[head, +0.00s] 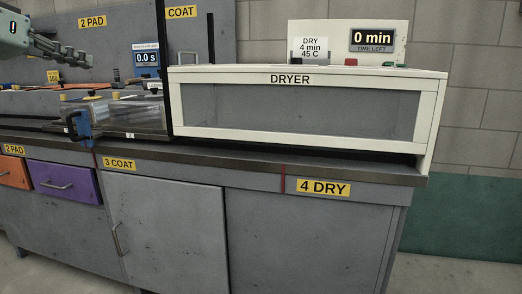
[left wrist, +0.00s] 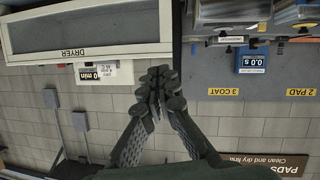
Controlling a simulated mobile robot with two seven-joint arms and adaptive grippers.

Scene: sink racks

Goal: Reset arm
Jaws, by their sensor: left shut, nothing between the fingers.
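My left gripper (head: 78,58) comes in at the upper left of the head view, in the air above the left part of the counter. It also shows in the left wrist view (left wrist: 158,78), with its dark fingers together and nothing between them. No object is in contact with it in either view. My right gripper is in neither view.
A white dryer (head: 436,110) with a grey front panel stands on the counter, its display reading 0 min. A clear-sided box (head: 128,117) with a blue-and-black handle (head: 80,124) sits left of it. A black post (head: 163,60) rises between them. Drawers (head: 66,183) are below.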

